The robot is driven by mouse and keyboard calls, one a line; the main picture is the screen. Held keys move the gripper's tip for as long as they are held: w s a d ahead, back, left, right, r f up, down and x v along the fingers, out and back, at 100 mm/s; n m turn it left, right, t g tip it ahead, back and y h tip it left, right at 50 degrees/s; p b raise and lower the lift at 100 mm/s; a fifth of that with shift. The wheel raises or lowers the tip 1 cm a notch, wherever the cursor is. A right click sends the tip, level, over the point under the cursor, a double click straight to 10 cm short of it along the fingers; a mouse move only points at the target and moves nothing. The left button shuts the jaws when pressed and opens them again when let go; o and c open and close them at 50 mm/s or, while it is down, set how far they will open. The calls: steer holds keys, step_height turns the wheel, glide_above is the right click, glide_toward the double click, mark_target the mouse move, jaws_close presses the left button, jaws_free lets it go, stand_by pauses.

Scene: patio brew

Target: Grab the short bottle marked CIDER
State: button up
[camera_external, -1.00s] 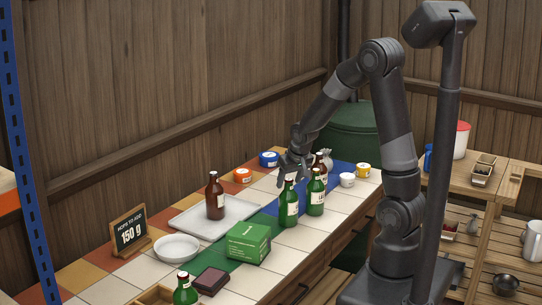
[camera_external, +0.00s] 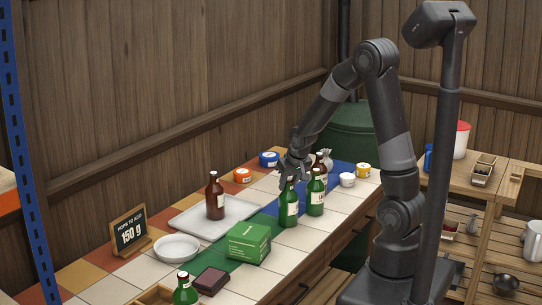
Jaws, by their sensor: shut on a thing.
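My gripper (camera_external: 289,178) is at the neck of a green bottle (camera_external: 288,211) with a pale label, shut on it. The bottle stands upright on the counter, and the fingers partly hide its top. A second green bottle (camera_external: 316,199) stands close to its right. A brown bottle (camera_external: 320,162) is partly hidden behind that one. Another brown bottle (camera_external: 215,199) stands on a pale tray (camera_external: 195,231), and a green bottle (camera_external: 185,293) is at the front edge. The label lettering is too small to read, so I cannot tell which says CIDER.
A white jar (camera_external: 347,180) and a yellow jar (camera_external: 363,171) stand right of the bottles.

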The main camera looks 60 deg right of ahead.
jaws_close()
stand_by(0.3)
